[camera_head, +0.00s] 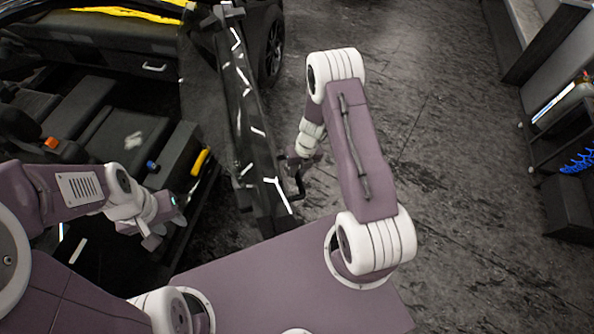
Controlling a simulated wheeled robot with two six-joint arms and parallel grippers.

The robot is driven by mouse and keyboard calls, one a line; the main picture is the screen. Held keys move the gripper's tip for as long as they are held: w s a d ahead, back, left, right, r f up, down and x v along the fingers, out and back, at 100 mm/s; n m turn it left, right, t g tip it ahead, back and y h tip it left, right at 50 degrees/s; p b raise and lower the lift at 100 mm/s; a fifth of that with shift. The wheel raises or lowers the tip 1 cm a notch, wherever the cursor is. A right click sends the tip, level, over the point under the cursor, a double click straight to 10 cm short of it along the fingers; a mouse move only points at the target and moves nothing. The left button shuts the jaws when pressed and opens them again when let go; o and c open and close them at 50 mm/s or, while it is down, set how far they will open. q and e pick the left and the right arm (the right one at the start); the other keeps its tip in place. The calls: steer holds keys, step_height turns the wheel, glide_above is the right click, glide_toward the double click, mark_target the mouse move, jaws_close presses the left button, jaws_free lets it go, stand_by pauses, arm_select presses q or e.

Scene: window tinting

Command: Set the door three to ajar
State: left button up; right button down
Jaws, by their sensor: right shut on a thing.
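A dark car door (243,100) with white strips along its edge stands swung out from the car body (95,35) in the middle of the view. My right gripper (296,178) is at the outer face of the door near its lower end, shut on a dark handle-like part (298,188). The contact is small and partly hidden by my wrist. My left gripper (152,236) is on the inner side of the door, low over the car's sill, apart from the door. Its fingers are small and dark, so their opening is unclear.
Inside the car are dark seats (120,135) and a yellow-handled item (200,161). A wheel (273,48) stands beyond the door. A shelf (565,130) with a bottle and blue items is at the far right. The dark floor (460,170) between is clear.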

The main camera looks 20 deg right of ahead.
steer(key=shift+w+a+r, duration=0.15)
steer(key=shift+w+a, duration=0.05)
steer(key=shift+a, duration=0.1)
steer(key=shift+d, duration=0.15)
steer(key=c, duration=1.3)
jaws_free()
steer(key=shift+s, duration=0.1)
step_height(320, 180, up, 9)
steer(key=d+p, duration=0.1)
steer(key=shift+d, duration=0.25)
steer(key=shift+s, duration=0.1)
